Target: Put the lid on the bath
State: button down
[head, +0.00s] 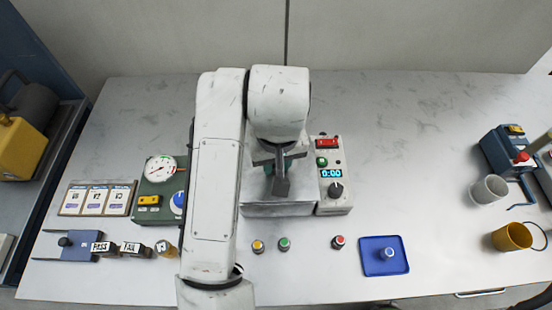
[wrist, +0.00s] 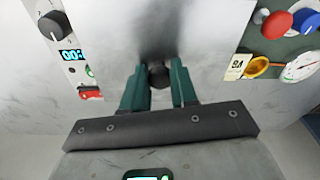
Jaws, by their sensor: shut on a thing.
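The bath (head: 278,210) is a grey metal box at the middle of the bench, with a control panel (head: 331,178) reading 0:00 on its right side. My gripper (wrist: 158,80) has green fingers shut on the dark knob (wrist: 158,74) of the lid (wrist: 200,50), a grey metal plate below the fingers in the wrist view. In the head view my gripper (head: 283,180) is over the bath, and my arm hides much of it. I cannot tell whether the lid rests on the rim or is slightly above it.
Several small capped items (head: 284,244) stand in front. A blue tray (head: 384,268), grey mug (head: 489,190), yellow mug (head: 512,237) and blue device (head: 503,152) are on the right. The back right is clear.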

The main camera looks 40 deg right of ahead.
jog(key=shift+f, duration=0.2)
jog(key=c, duration=0.9)
grip_release()
jog(key=shift+r+p, duration=0.5)
jog(key=shift+r, duration=0.15)
jog(key=r, duration=0.4)
jog(key=s+r, duration=0.1)
jog(key=r, duration=0.3)
jog(key=r+p, duration=0.1)
jog(key=r, duration=0.3)
jog(key=shift+s+a, duration=0.15)
jog(key=shift+a, duration=0.15)
jog(key=shift+f, duration=0.1)
